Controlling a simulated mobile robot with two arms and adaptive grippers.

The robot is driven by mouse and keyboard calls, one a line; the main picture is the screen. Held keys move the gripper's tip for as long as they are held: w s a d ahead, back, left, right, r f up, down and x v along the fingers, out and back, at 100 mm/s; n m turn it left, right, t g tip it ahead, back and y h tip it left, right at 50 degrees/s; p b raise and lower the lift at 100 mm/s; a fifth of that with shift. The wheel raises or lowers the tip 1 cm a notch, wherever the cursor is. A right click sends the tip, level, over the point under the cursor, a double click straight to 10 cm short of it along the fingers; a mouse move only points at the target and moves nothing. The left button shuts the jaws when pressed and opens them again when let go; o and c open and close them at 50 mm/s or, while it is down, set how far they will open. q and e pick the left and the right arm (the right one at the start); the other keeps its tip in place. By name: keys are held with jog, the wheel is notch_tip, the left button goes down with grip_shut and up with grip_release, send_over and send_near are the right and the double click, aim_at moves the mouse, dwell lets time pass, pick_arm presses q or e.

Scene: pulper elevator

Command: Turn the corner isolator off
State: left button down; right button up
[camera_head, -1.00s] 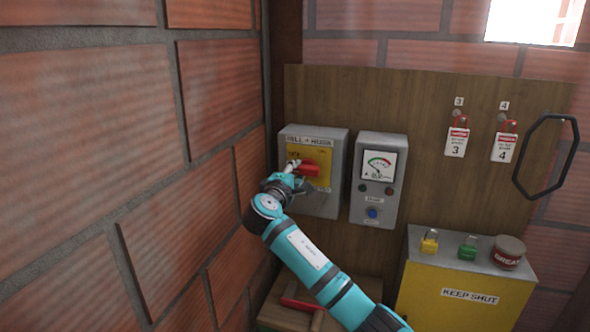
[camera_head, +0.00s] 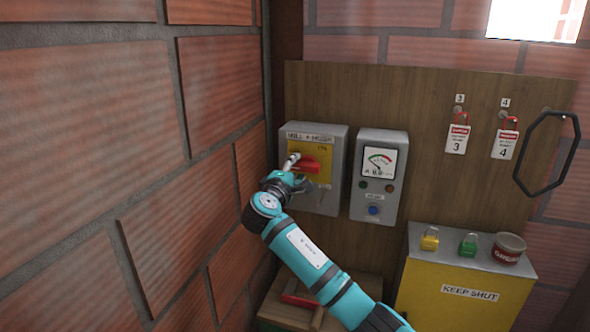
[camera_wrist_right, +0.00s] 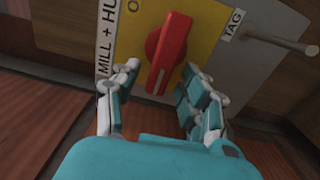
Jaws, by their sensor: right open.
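The corner isolator (camera_head: 325,198) is a grey box with a yellow plate, labelled "MILL + HUSK", on the wooden board beside the brick corner. Its red handle (camera_head: 308,165) lies roughly sideways in the head view. In the right wrist view the red handle (camera_wrist_right: 168,50) stands slightly tilted on the yellow plate. My right gripper (camera_head: 294,163) is at the handle's left end. In the wrist view the right gripper (camera_wrist_right: 158,95) is open, one finger on each side of the handle's near end, with gaps visible. My left gripper is out of view.
A grey meter box (camera_head: 378,180) hangs just right of the isolator. A metal rod (camera_wrist_right: 283,43) sticks out beside the TAG label. A yellow cabinet (camera_head: 425,300) with padlocks and a tin stands lower right. The brick wall (camera_head: 110,200) is close on the left.

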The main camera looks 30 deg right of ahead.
jog(key=v, duration=1.1)
jog(key=shift+s+a, duration=0.15)
jog(key=shift+a, duration=0.05)
